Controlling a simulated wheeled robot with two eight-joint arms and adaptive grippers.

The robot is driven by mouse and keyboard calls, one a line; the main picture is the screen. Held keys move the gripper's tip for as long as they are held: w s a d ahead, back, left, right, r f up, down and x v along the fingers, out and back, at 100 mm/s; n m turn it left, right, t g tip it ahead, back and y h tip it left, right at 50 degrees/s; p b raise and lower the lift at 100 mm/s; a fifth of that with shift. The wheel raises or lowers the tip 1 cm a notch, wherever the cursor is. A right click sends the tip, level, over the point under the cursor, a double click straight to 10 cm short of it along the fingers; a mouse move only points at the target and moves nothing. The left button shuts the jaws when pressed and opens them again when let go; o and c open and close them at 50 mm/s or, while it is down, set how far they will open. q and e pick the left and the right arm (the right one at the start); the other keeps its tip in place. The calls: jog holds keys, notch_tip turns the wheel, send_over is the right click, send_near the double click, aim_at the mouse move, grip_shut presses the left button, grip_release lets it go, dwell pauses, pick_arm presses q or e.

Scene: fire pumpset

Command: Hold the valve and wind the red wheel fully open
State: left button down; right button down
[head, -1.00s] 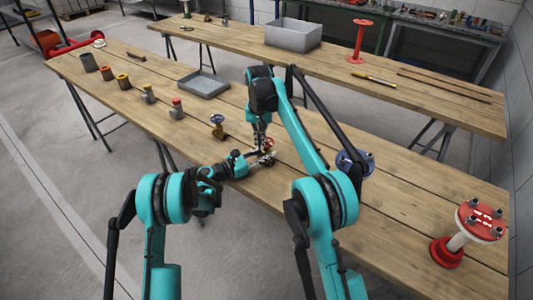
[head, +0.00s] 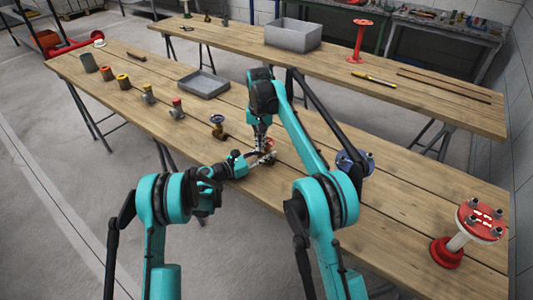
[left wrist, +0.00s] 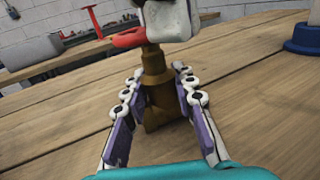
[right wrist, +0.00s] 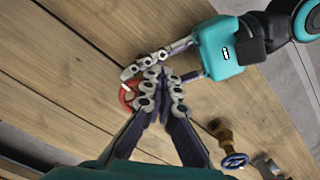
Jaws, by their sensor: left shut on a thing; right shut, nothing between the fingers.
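The brass valve (left wrist: 155,72) stands upright on the table, and my left gripper (left wrist: 158,98) is shut around its body from the side. The red wheel (right wrist: 127,95) is on top of the valve and also shows in the left wrist view (left wrist: 128,38). My right gripper (right wrist: 155,78) points down from above, its fingers shut together with nothing between them. Its tips are beside or over the wheel and hide part of it; I cannot tell whether they touch it. In the head view the left gripper (head: 258,160) and right gripper (head: 261,146) meet at the valve.
A blue flanged part (head: 353,163) is to the right, and a red-and-white flanged stand (head: 462,235) is near the right end.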

jog(key=shift+s+d, duration=0.15)
jog(key=shift+d, duration=1.65)
jog(key=shift+s+d, duration=0.1)
jog(key=shift+s, duration=0.05)
